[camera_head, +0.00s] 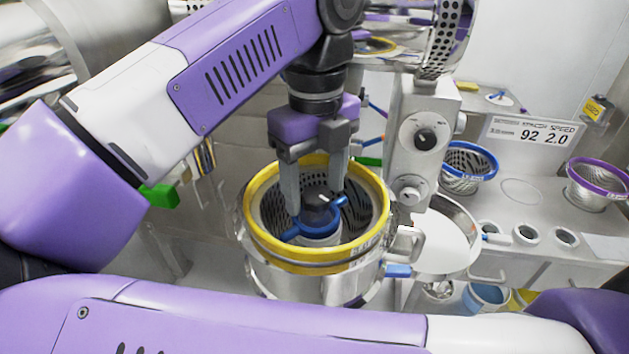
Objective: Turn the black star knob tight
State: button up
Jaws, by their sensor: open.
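My gripper (315,205) points down into a round steel vessel with a yellow rim (262,247). Its two grey fingers are open and apart. The black star knob (317,199) sits low between the fingertips, at the middle of the vessel, above a blue-ringed hub (320,223) with blue arms. The left finger hides part of the hub. I cannot tell whether either finger touches the knob. A perforated dark screen (366,205) lines the inside of the vessel.
A steel control column with a dial (424,134) stands close to the right of the vessel. A steel bench (520,268) at the right holds a blue-rimmed basket (468,168) and a purple-rimmed basket (597,184).

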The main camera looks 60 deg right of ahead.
jog(key=shift+c, duration=0.4)
jog(key=c, duration=1.3)
jog(key=shift+f+b, duration=0.1)
jog(key=shift+b, duration=0.3)
